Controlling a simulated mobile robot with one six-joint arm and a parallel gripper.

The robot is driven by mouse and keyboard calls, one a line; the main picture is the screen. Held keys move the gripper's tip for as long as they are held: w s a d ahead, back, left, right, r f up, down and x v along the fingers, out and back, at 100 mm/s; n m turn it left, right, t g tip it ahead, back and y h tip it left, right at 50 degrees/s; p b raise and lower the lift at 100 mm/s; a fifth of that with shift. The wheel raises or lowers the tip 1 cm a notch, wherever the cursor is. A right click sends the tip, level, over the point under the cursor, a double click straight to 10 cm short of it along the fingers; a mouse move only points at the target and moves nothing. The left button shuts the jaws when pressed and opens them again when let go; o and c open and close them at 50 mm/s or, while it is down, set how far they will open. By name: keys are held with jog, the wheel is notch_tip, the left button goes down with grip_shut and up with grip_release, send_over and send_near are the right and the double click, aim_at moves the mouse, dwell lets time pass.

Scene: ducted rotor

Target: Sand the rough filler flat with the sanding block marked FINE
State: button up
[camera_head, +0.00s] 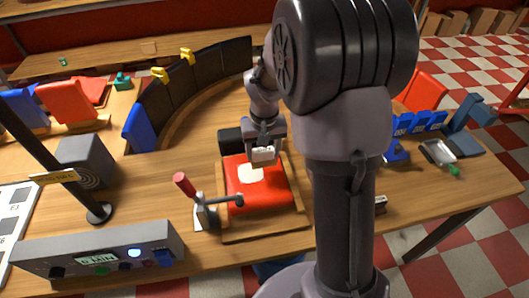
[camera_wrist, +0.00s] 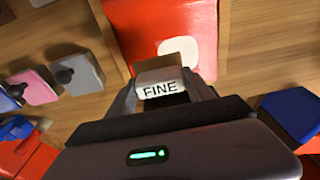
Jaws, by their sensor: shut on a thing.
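The sanding block marked FINE (camera_wrist: 160,82) is between the fingers of my gripper (camera_wrist: 162,98), its label facing the wrist camera. In the head view the block (camera_head: 263,154) shows as a small pale piece at the end of my arm. The rough filler is a cream patch (camera_head: 250,173) on a red panel (camera_head: 270,198), and it also shows in the wrist view (camera_wrist: 179,50). The block is just at the far edge of the patch in the head view; I cannot tell whether it touches the panel. My gripper is shut on the block.
A clamp with a red handle (camera_head: 185,185) stands at the panel's left edge. A grey control box (camera_head: 98,252) is at the front left. A curved row of dark panels (camera_head: 195,80) stands behind. Blue blocks (camera_head: 415,122) are at the right. In the wrist view, pink and grey blocks (camera_wrist: 75,73) lie left.

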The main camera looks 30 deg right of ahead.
jog(key=shift+r+p, duration=1.2)
jog(key=shift+r, duration=0.55)
